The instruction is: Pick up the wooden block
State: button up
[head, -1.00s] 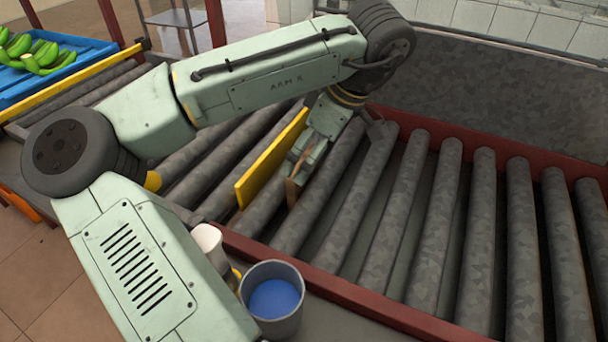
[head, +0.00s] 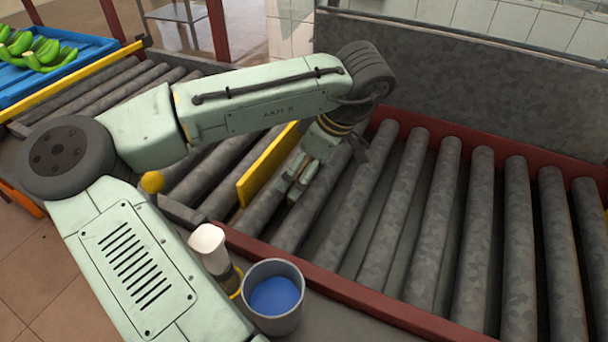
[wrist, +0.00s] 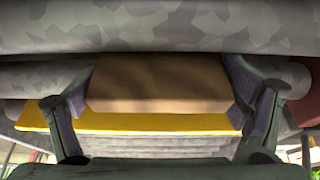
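The wooden block (wrist: 158,84) is brown and fills the space between my two fingers in the wrist view. My gripper (wrist: 160,88) has one finger against each end of it, with no clear gap at either side. In the head view my gripper (head: 294,188) points down at the rollers, just right of the yellow bar (head: 268,165). The fingers hide most of the block there. I cannot tell whether the block still touches the rollers.
Grey rollers (head: 358,195) lie around the gripper inside a red frame (head: 350,295). The yellow bar stands close on the left. A grey cup with blue inside (head: 275,296) and a white object (head: 207,244) stand near the front edge. Bananas lie in a blue tray (head: 75,48) far left.

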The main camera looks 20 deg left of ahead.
jog(key=c, duration=0.5)
jog(key=shift+r, duration=0.1)
